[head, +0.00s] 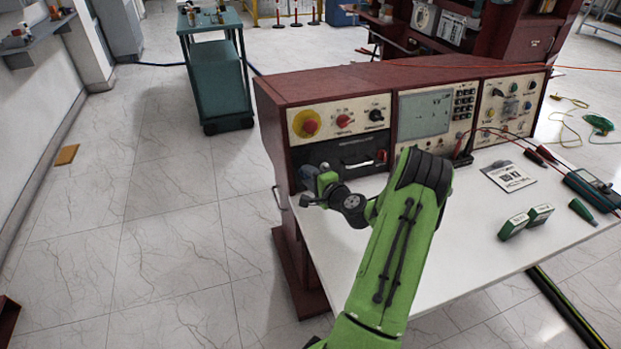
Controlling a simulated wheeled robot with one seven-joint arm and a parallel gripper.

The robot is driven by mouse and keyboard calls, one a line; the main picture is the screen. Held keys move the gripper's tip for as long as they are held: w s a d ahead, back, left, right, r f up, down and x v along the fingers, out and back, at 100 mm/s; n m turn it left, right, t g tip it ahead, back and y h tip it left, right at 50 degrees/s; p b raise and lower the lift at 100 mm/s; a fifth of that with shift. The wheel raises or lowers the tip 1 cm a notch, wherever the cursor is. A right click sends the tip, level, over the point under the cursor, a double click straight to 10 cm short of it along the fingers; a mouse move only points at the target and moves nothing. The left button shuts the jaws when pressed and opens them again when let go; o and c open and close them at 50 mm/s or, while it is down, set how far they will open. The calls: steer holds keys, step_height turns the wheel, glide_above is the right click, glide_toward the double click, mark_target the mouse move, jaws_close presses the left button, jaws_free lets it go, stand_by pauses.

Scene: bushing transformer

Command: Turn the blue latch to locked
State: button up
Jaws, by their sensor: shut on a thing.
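My green arm reaches over the white tabletop to the left end of the maroon test console (272,112).
A red and yellow emergency button (307,124) sits just above my gripper. A screen (425,113) and knobs fill the panel to the right.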

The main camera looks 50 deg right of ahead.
steer(key=shift+f, duration=0.1)
steer(key=o, duration=1)
steer(key=shift+o, duration=0.2)
steer(key=p+v, duration=0.1)
steer(key=v, duration=1.4)
steer(key=shift+s, duration=0.35)
steer(key=shift+a, duration=0.1)
